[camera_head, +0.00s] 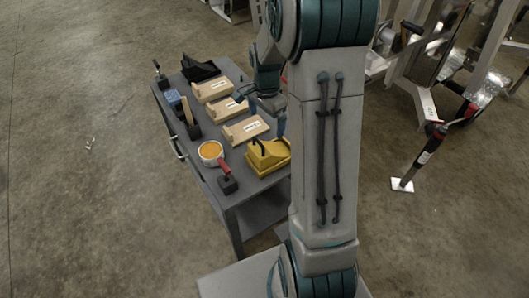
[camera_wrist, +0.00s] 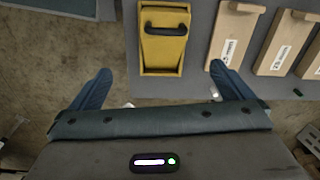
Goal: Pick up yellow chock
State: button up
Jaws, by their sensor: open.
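The yellow chock (camera_head: 268,157) lies on the near right part of a grey cart top, with a black handle on it. In the wrist view the yellow chock (camera_wrist: 163,50) is upper middle, past and between my fingertips, with its black handle toward the top. My gripper (camera_wrist: 160,82) is open and empty, its two blue fingers spread wide. No finger touches the chock. In the head view my gripper (camera_head: 278,115) is beside the cart's right edge, near the chock, partly hidden by my arm.
Several wooden chocks (camera_head: 245,129) with white labels lie beside the yellow one on the cart (camera_head: 252,186). An orange-filled tub (camera_head: 211,150), a red-handled tool (camera_head: 226,178), mallets and a black item (camera_head: 200,69) also stand there. Trailer frames (camera_head: 440,60) stand at right.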

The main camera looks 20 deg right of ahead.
aim_at(268, 146)
jog(key=shift+m, duration=0.7)
jog(key=f, duration=0.3)
jog(key=w+f, duration=0.1)
jog(key=f, duration=0.3)
jog(key=d+f, duration=0.1)
jog(key=f, duration=0.3)
jog(key=shift+w+d+b, duration=0.1)
jog(key=shift+w+b, duration=0.1)
jog(key=shift+b, duration=0.1)
jog(key=shift+f, duration=3)
jog(key=c, duration=1.3)
jog(key=shift+c, duration=0.5)
jog(key=shift+r, duration=0.15)
